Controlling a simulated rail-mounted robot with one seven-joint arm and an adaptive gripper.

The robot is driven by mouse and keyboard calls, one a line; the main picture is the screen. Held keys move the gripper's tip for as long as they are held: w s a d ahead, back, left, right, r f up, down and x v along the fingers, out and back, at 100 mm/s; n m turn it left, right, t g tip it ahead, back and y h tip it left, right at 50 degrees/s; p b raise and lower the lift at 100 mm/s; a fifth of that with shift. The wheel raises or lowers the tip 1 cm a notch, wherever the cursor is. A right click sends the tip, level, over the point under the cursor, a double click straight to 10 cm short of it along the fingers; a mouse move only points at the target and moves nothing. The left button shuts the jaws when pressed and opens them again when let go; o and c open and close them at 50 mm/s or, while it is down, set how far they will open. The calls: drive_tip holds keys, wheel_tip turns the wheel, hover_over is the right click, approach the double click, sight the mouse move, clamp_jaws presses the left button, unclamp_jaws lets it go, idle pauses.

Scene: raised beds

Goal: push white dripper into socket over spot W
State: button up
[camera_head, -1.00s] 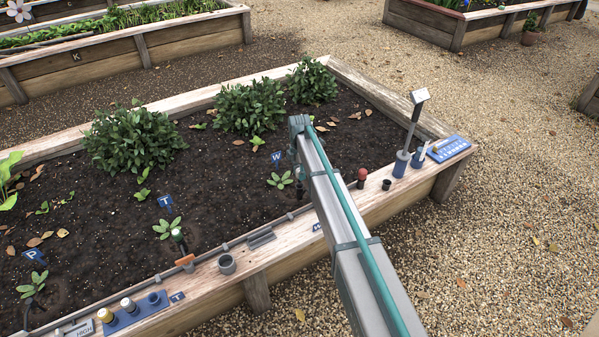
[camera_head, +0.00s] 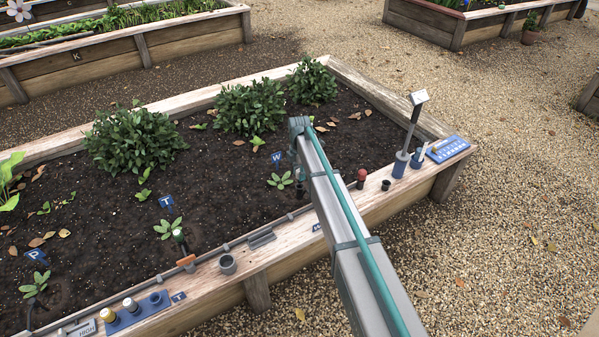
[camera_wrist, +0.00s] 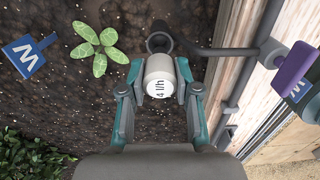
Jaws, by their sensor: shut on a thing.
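My gripper (camera_wrist: 161,84) is shut on the white dripper (camera_wrist: 158,70), whose round end marked "4 l/h" faces the wrist camera. The dark ring of the socket (camera_wrist: 159,38) shows just beyond the dripper in the wrist view, joined to a grey pipe. Whether the dripper touches it I cannot tell. The blue W sign (camera_wrist: 30,56) stands left of a small green seedling (camera_wrist: 97,50); the sign also shows in the head view (camera_head: 277,157). In the head view my arm hides most of the gripper and the dripper.
A purple piece (camera_wrist: 296,67) and a blue W label (camera_wrist: 304,92) are by the wooden rim at right in the wrist view. In the head view, a red-topped piece (camera_head: 361,176), a dark cup (camera_head: 386,185) and blue holders (camera_head: 401,164) stand on the rim (camera_head: 290,240).

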sight(299, 182)
drive_tip(key=shift+f, duration=2.2)
idle(0.5)
drive_tip(key=o, duration=1)
drive_tip(key=o, duration=0.5)
drive_tip(key=shift+r, duration=0.1)
drive_tip(key=shift+r+p, duration=2.1)
drive_tip(key=shift+r, duration=1.35)
